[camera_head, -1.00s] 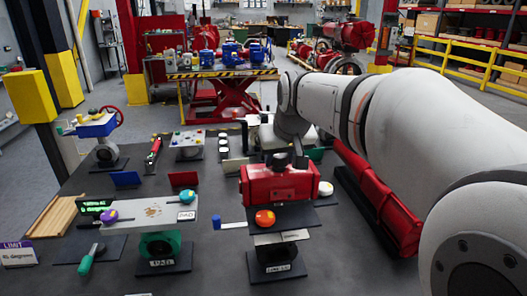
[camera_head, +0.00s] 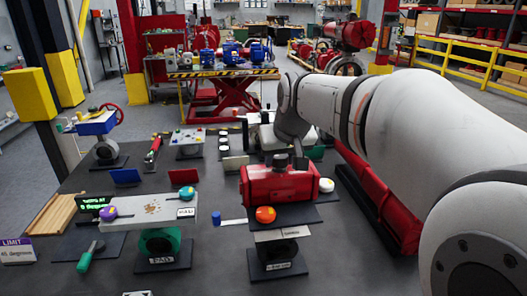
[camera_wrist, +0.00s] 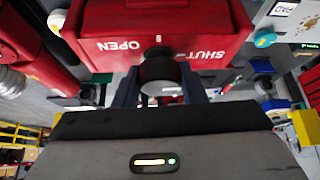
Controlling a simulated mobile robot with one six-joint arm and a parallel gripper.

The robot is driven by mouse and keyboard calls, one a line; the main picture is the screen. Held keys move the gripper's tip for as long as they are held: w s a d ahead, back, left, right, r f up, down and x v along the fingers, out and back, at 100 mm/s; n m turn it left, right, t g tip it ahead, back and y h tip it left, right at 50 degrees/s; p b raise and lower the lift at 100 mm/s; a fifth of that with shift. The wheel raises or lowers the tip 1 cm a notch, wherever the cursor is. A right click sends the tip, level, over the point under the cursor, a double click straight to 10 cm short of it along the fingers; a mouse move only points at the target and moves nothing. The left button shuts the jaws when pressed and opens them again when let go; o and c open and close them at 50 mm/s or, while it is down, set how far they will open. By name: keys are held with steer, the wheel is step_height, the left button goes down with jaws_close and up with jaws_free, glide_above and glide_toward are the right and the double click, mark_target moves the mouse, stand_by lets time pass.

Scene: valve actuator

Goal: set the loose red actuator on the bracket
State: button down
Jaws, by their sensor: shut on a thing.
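The red actuator (camera_head: 282,183) is a boxy red body at the centre of the head view. My gripper (camera_head: 284,160) is above it, shut on the dark stub (camera_wrist: 158,70) on its top. In the wrist view the actuator's red face (camera_wrist: 150,32) fills the top, with OPEN and SHUT lettering. Below it in the head view stands a dark round valve body with a pale labelled plate (camera_head: 280,235), apparently the bracket. An orange disc (camera_head: 265,214) sits at the actuator's lower front. I cannot tell whether the actuator touches the bracket.
To the left, a grey PAD block (camera_head: 150,210) with purple and teal knobs stands on a green valve. A blue-capped piece (camera_head: 216,218) is close left of the actuator. A long red part (camera_head: 375,205) lies to the right.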

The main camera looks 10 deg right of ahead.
steer(key=shift+f+b, duration=0.3)
steer(key=shift+b, duration=0.05)
steer(key=c, duration=1.3)
jaws_free()
steer(key=o, duration=0.5)
steer(key=shift+c, duration=0.2)
steer(key=shift+s+f, duration=0.1)
steer(key=shift+f, duration=0.1)
steer(key=b+v, duration=0.1)
steer(key=v, duration=0.7)
